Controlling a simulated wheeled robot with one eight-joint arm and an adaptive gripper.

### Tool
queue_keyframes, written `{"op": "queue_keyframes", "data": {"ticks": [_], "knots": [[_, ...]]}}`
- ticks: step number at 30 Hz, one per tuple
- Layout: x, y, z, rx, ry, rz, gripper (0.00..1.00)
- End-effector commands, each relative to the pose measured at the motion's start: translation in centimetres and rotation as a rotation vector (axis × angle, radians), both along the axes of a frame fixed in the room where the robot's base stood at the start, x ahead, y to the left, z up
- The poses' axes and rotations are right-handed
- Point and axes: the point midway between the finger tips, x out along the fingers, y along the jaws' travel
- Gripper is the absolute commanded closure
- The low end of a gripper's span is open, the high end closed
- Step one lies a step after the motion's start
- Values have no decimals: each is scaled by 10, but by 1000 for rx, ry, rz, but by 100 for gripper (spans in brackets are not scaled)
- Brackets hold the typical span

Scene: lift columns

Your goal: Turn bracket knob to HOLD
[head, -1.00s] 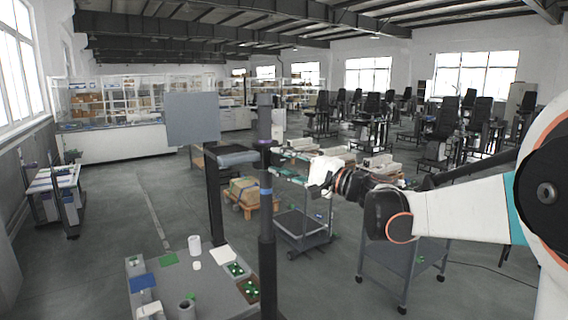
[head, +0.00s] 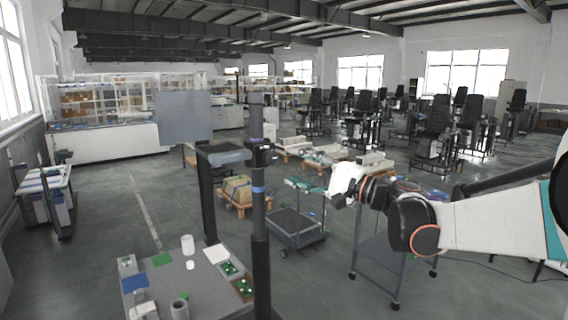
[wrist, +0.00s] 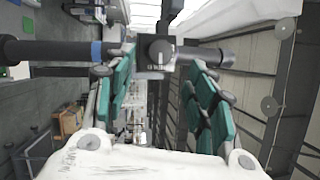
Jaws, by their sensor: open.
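The bracket (head: 264,155) sits on a dark upright column (head: 259,215), above the column's blue band, in the head view. In the wrist view the bracket (wrist: 143,62) carries a round dark knob (wrist: 161,51) with a pale mark on its face. The lettering by the knob is too small to read. My gripper (wrist: 163,64) is open, its teal-padded fingers to the left and right of the knob in the picture. The knob appears beyond the fingertips, with no contact visible. In the head view my gripper (head: 296,184) is right of the column and below the bracket.
A second column with a grey panel (head: 184,118) stands left of the bracket column. A grey worktable (head: 205,290) with cups and green boards lies at its foot. A wheeled cart (head: 297,226) and a dark table (head: 392,268) stand to the right.

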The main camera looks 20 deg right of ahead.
Motion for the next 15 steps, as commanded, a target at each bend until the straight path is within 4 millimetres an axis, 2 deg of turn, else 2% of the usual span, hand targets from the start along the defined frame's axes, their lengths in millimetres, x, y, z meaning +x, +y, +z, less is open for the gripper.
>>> {"op": "queue_keyframes", "data": {"ticks": [1,6,15], "knots": [[-8,-8,-1,-1,0,-4,49],[-26,-24,-5,-1,0,-3,49],[-36,-31,-6,0,0,-1,49]]}}
